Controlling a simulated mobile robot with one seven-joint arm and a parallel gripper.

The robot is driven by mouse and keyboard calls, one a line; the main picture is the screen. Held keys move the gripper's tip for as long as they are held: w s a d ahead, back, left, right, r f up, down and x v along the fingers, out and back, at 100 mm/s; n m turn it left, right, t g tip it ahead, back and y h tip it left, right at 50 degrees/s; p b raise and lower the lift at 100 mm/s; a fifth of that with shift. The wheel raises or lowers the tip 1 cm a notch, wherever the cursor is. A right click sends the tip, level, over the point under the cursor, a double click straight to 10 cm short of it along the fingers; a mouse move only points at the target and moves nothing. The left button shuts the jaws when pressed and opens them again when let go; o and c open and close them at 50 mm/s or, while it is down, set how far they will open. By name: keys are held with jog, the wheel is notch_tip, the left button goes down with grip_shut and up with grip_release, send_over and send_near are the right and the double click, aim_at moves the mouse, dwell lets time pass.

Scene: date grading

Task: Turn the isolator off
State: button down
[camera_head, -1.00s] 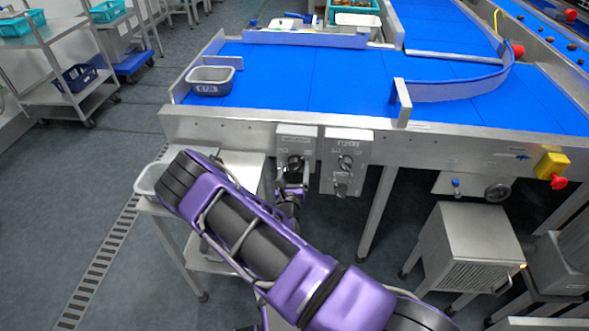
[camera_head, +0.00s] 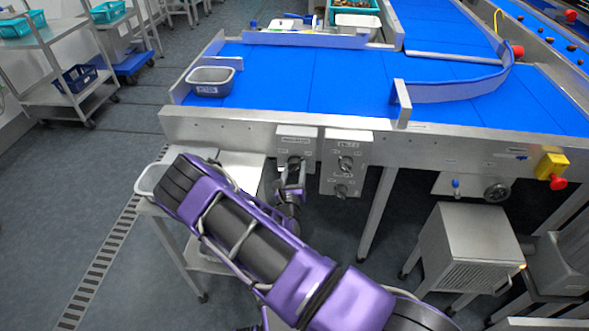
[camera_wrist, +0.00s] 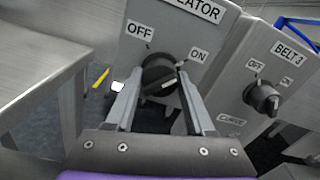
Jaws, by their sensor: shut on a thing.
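The isolator is a grey box labelled ISOLATOR (camera_wrist: 215,37) on the conveyor's front; it also shows in the head view (camera_head: 297,133). Its dark round knob (camera_wrist: 158,72) sits below the OFF and ON labels, OFF at left and ON at right. The knob's grip bar slants up to the right, roughly toward the ON side; its exact setting is hard to tell. My gripper (camera_wrist: 160,82) is shut on the knob, one finger at each side. In the head view my gripper (camera_head: 291,174) is at the box front, and the fingers partly cover the knob.
The BELT 3 box (camera_wrist: 264,70) with its own knobs stands close to the right of the isolator. A metal side table (camera_head: 232,166) stands at the left below the conveyor. A grey tub (camera_head: 210,82) sits on the blue belt above.

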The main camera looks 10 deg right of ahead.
jog(key=n+p, duration=0.1)
jog(key=n, duration=0.3)
jog(key=n+p, duration=0.1)
jog(key=n, duration=0.8)
jog(key=shift+p, duration=0.35)
jog(key=shift+n, duration=2.1)
jog(key=shift+c, duration=1.3)
grip_release()
jog(key=v, duration=1.7)
jog(key=shift+s, duration=0.2)
